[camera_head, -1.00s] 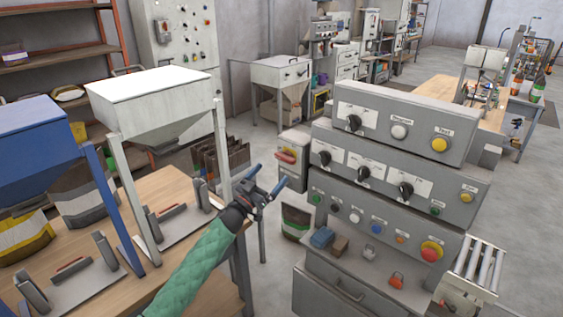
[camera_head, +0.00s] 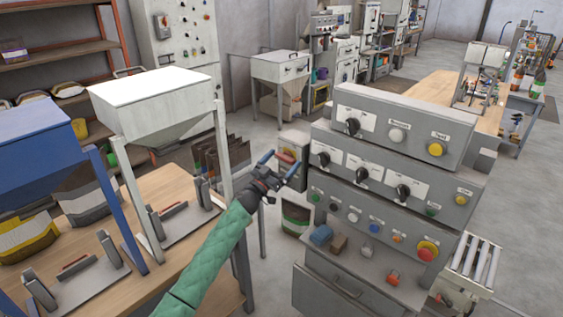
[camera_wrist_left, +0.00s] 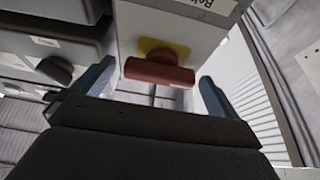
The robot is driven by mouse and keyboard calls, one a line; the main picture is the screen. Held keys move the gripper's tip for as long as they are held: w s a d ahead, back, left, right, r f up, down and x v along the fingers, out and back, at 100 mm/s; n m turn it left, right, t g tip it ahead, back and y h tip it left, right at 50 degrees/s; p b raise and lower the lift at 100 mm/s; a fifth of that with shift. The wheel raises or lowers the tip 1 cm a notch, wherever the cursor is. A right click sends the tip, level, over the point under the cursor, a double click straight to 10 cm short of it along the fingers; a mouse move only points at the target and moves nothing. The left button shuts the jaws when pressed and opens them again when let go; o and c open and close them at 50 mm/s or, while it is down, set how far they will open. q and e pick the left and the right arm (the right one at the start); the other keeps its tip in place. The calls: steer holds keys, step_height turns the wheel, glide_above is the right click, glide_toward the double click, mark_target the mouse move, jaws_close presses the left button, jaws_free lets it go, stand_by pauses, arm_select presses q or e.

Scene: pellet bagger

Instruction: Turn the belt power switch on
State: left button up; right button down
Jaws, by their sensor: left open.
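The belt power switch is a red handle (camera_head: 287,157) on a yellow plate, on a grey box (camera_head: 295,140) at the left side of the control console. My left gripper (camera_head: 280,165) is open in front of it, with a blue finger to either side. In the left wrist view the red handle (camera_wrist_left: 160,72) lies crosswise between the two open fingertips (camera_wrist_left: 156,86), with the yellow plate behind it. A label starting "Bel" is partly cut off above. Whether the fingers touch the handle I cannot tell. My right gripper is not in view.
The grey console (camera_head: 385,190) with knobs and buttons stands close right of my gripper. A wooden table (camera_head: 185,187) with a white hopper (camera_head: 152,90) and a blue hopper (camera_head: 35,145) is to the left. A bag (camera_head: 297,215) sits on the floor below the switch box.

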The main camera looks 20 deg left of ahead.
arm_select(q)
steer(key=c, duration=1)
